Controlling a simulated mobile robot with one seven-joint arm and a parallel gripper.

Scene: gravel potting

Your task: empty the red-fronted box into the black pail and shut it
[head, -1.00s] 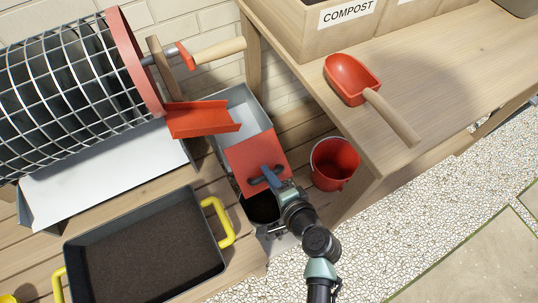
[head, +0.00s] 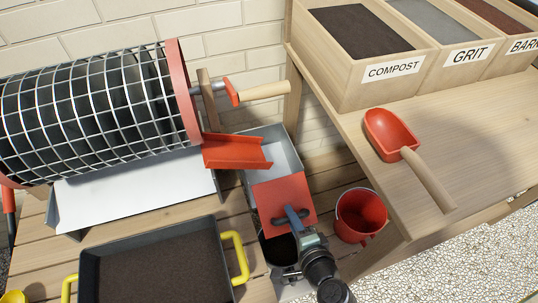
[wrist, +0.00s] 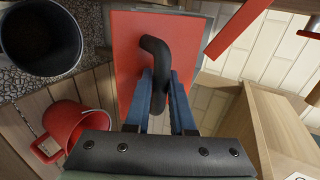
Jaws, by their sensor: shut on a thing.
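The red-fronted box is a grey metal box (head: 286,150) with a red front panel (head: 272,192), below the red chute. The panel fills the upper middle of the wrist view (wrist: 130,35). My gripper (head: 290,217) is shut on the black bar handle (wrist: 155,50) of that panel. The visible inside of the box is pale, with no dark fill showing; its near part is hidden behind the panel. The black pail (head: 275,249) stands just in front of the panel, partly hidden by my gripper. It also shows at upper left in the wrist view (wrist: 76,38), dark inside.
A red bucket (head: 352,220) stands close right of the pail, beside the bench (head: 400,190) with a red scoop (head: 388,133). The mesh drum (head: 100,110) and red chute (head: 235,151) are at left and above. A yellow-handled tray (head: 220,225) of soil lies left.

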